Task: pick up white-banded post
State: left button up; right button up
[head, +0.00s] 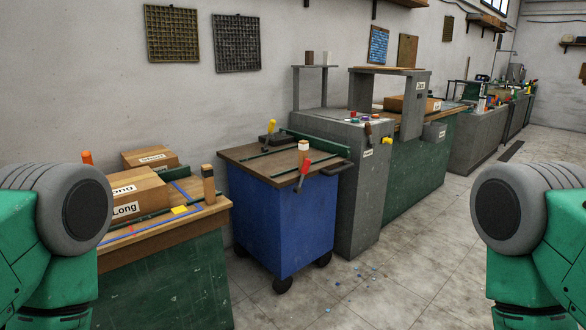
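A small brown post with a white band near its top (303,152) stands upright on the wooden top of the blue wheeled cart (298,225), near its right front side. A red-handled tool (304,170) is just in front of it and hides part of its lower end. Another upright post (208,184), tan with a darker top, stands on the green-sided bench at left; I see no clear white band on it. Only the upper parts of my two arms show at the left and right edges. Neither gripper is in view.
The bench (218,210) holds cardboard boxes (136,194) and a yellow block (180,210). A grey machine (352,195) stands right of the cart. The floor (430,260) in front is open, with small blue bits near the cart.

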aim_at(303, 145)
jog(key=i+j+z, duration=0.1)
jog(key=i+u, duration=0.3)
jog(key=u, duration=0.15)
jog(key=i+l+u, duration=0.2)
jog(key=u, duration=0.25)
jog(key=i, duration=0.1)
